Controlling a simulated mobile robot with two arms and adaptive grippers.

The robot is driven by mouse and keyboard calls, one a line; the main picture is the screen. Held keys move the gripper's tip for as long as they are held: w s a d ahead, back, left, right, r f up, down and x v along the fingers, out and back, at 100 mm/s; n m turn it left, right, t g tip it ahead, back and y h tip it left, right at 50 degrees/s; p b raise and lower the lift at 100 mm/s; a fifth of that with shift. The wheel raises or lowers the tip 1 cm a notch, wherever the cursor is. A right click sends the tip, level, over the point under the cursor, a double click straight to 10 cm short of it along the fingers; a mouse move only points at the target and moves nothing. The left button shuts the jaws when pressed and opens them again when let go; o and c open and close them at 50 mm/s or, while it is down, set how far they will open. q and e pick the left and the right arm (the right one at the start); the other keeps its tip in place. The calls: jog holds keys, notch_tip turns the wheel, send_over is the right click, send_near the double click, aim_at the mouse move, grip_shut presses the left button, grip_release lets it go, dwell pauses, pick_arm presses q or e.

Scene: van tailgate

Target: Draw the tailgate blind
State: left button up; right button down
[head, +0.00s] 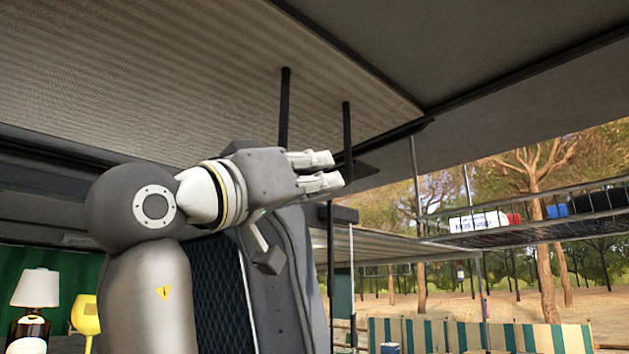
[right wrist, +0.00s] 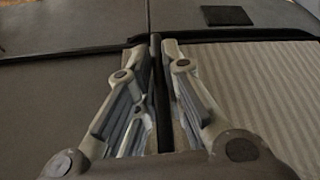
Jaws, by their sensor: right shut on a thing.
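A large pale, finely striped panel (head: 180,75), which looks like the blind, spans overhead on the left of the head view. It also shows at the right of the right wrist view (right wrist: 265,90). Two black bars hang from it, a left one (head: 285,105) and a right one (head: 347,130). My right gripper (head: 337,171) is shut on the right bar near its lower end. In the right wrist view the dark bar (right wrist: 161,95) runs between both fingers (right wrist: 160,55). My left gripper is not in view.
A dark frame edge (head: 345,52) borders the panel. A wire rack (head: 530,221) with bottles and boxes is at the right. A padded dark seat or panel (head: 219,285) stands behind my arm. A lamp (head: 37,290) and yellow cup (head: 86,314) are at lower left.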

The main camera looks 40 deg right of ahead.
jog(key=shift+s, duration=0.15)
jog(key=c, duration=1.5)
grip_release()
jog(key=shift+s+a, duration=0.1)
jog(key=shift+s, duration=0.1)
jog(key=shift+w, duration=0.1)
jog(key=shift+a+f, duration=0.1)
jog(key=shift+a, duration=0.1)
jog(key=v, duration=1.1)
jog(key=shift+a, duration=0.3)
